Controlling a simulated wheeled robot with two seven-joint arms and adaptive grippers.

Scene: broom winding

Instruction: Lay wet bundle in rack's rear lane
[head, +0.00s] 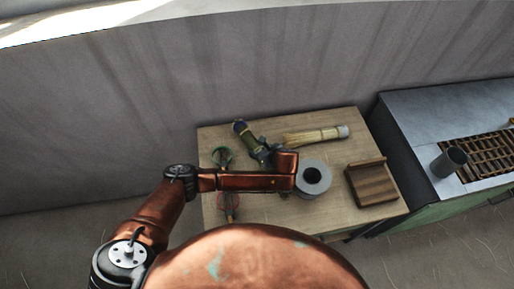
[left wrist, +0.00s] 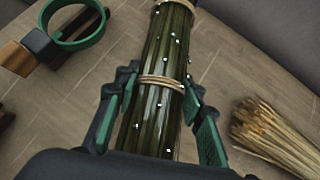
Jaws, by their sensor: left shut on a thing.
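The wet bundle (left wrist: 167,48) is dark green, dotted with pale drops and bound with tan twine. My left gripper (left wrist: 160,108) is shut on it, with a green-padded finger on each side near one twine band. In the head view the bundle (head: 243,131) slants up and left from my left gripper (head: 262,155) over the back left of the table; my arm hides part of it. A brown slatted rack (head: 482,154) lies on the counter at the right, apart from the bundle and cut by the picture edge. My right gripper is out of view.
The wooden table (head: 287,215) holds a dry straw bundle (head: 312,136), a grey ring-shaped piece (head: 314,192) with a dark hole, and a brown wooden block (head: 365,186). A green ring (head: 222,148) stands at the left. A dark cup (head: 449,161) stands beside the rack.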

